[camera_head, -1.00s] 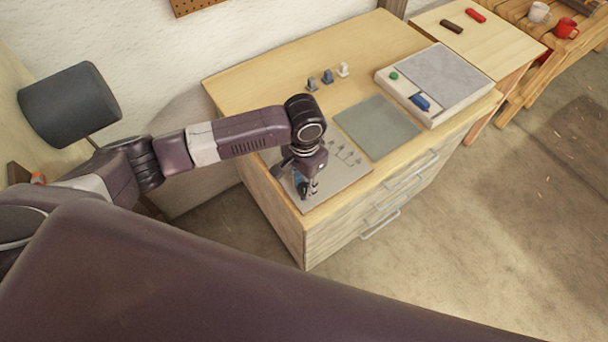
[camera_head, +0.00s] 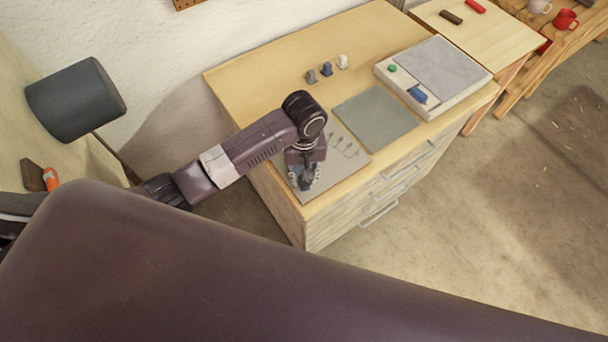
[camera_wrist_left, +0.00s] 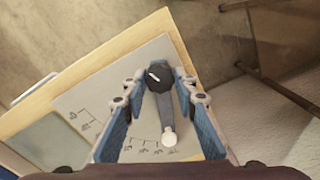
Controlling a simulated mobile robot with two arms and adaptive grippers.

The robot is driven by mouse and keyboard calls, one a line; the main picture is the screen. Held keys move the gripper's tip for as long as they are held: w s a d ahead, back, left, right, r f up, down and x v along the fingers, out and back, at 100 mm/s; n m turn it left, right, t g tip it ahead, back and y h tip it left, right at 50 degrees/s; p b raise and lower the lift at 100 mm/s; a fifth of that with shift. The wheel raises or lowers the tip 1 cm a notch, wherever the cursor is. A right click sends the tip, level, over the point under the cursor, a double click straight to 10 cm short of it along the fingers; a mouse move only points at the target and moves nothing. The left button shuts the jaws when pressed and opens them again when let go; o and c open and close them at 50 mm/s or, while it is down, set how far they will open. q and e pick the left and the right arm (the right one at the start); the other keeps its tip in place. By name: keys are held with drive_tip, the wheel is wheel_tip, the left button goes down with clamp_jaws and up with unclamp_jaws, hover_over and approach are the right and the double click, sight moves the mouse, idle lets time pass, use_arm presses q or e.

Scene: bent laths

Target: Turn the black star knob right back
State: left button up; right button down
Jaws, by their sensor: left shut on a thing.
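In the left wrist view the black star knob (camera_wrist_left: 160,76) sits on a light grey plate (camera_wrist_left: 85,98) with printed marks. It has a pale pointer line on its top. My left gripper (camera_head: 306,181) is low over the plate's near end in the head view, where it hides the knob. In the wrist view its two blue-padded fingers are on either side of the knob, shut on it. A grey lever with a white ball end (camera_wrist_left: 169,139) shows between the fingers, beside the knob. My right gripper is not in view.
The plate lies on a wooden drawer cabinet (camera_head: 262,80). A grey-green mat (camera_head: 375,119) and a pale box with a green button and blue part (camera_head: 465,95) lie beyond it. Several small knobs or pegs (camera_head: 327,70) stand toward the back.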

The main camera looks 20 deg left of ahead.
use_arm(q)
drive_tip(key=n, duration=0.5)
drive_tip(key=shift+w+r+n, duration=0.1)
drive_tip(key=shift+n, duration=2.4)
drive_tip(key=shift+w+a, duration=0.1)
drive_tip(key=o, duration=1.2)
drive_tip(key=shift+c, duration=0.2)
